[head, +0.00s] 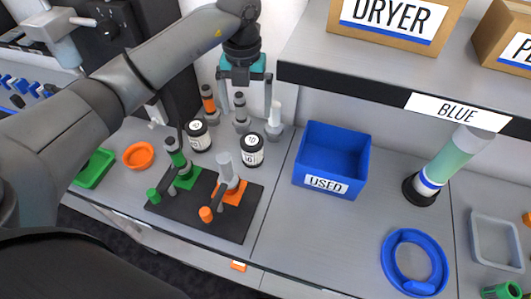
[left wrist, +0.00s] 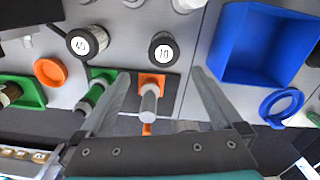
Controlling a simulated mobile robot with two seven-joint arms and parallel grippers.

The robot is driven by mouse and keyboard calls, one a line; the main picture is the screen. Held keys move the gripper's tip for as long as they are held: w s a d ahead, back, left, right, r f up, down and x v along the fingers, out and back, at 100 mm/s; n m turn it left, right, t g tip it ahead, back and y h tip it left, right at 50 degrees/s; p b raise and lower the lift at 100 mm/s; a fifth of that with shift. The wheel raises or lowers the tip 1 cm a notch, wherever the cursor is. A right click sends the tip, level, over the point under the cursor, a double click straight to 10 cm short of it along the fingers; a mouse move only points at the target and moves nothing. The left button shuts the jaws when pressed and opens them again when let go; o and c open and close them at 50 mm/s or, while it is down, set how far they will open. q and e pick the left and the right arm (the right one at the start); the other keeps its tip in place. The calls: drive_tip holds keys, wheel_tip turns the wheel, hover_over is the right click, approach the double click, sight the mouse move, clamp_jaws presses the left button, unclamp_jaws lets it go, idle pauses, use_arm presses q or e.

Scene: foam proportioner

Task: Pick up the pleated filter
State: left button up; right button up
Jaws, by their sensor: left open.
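No part is labelled as the pleated filter, and I cannot tell surely which one it is. A pale grey cylinder stands on an orange square base (head: 232,191) on a dark plate (head: 216,222); this cylinder (left wrist: 149,104) shows between my fingers in the left wrist view. Beside it a green and dark cylinder (head: 175,153) stands on a green base. Orange-and-dark (head: 208,103), grey (head: 241,121) and white-topped (head: 275,118) upright parts stand behind. My left gripper (head: 246,112) is open and empty, pointing down above the bench. My right gripper is not in view.
Two dark round containers, marked 40 (left wrist: 85,41) and 10 (left wrist: 162,48), stand behind the plate. A blue USED bin (head: 331,160) is to the right, under a shelf edge (head: 390,85). A blue ring (head: 414,262) and an orange ring (head: 138,155) lie on the bench.

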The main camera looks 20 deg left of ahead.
sight(251, 139)
use_arm(q)
drive_tip(key=f, duration=0.9)
drive_tip(key=shift+w+d+f, duration=0.1)
drive_tip(key=shift+d+f, duration=0.15)
drive_tip(key=shift+f, duration=0.05)
drive_tip(key=shift+f+b, duration=0.3)
drive_tip(key=shift+f, duration=0.55)
wheel_tip(251, 139, down, 4)
drive_tip(key=shift+d+f, duration=0.15)
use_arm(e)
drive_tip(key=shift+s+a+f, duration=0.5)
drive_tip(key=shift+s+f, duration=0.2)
use_arm(q)
drive_tip(key=c, duration=1.4)
